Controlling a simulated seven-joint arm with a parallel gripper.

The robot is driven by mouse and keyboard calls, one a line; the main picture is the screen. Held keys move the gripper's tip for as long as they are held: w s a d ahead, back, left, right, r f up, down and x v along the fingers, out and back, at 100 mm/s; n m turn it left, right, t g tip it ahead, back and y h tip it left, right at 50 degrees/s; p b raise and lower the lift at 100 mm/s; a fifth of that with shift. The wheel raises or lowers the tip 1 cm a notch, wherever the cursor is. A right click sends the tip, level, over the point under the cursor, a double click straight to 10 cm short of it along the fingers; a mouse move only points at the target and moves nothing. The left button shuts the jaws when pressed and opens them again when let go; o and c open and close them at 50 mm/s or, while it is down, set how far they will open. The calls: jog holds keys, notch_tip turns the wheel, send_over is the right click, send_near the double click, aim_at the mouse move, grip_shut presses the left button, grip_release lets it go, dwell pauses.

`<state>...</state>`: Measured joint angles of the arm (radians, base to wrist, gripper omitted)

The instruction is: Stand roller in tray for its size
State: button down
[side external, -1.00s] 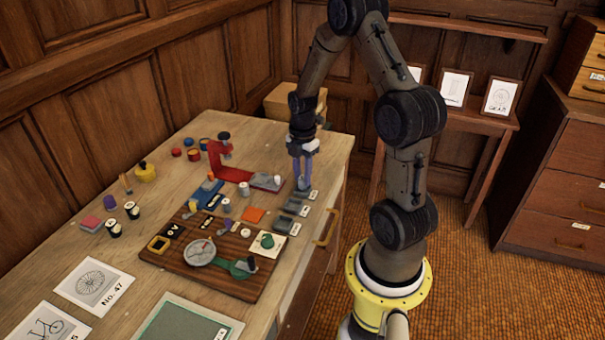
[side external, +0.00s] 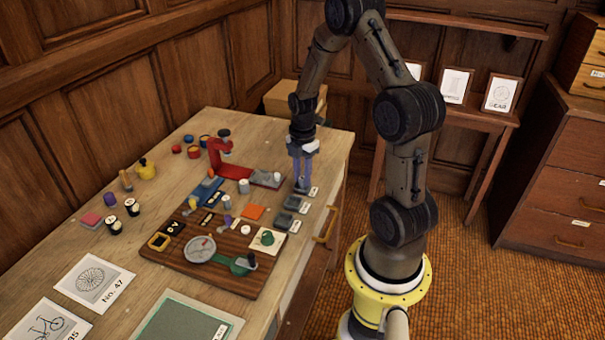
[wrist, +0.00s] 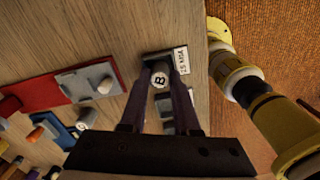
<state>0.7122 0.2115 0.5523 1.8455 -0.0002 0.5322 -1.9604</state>
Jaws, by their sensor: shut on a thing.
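My gripper (side external: 303,188) points straight down at the farthest of the small grey trays along the table's right edge. In the wrist view its two fingers (wrist: 159,84) are closed on the sides of a roller (wrist: 159,77). The roller is upright, with a pale round top marked with a black B. The far tray (wrist: 150,57) lies right under it, with a white size label (wrist: 181,61) beside it. I cannot tell if the roller's foot touches the tray floor. A middle tray (side external: 292,203) and a near tray (side external: 282,221) stand in line with it.
A wooden board (side external: 185,258) with a dial and small parts fills the table's middle. A red stand (side external: 217,158) and a grey block (side external: 266,178) are left of the gripper. Two dark rollers (side external: 131,207) stand at the left. The table's right edge is close to the trays.

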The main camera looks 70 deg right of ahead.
jog(key=shift+f, duration=0.2)
jog(key=shift+c, duration=1.2)
grip_release()
jog(key=shift+r, duration=3.5)
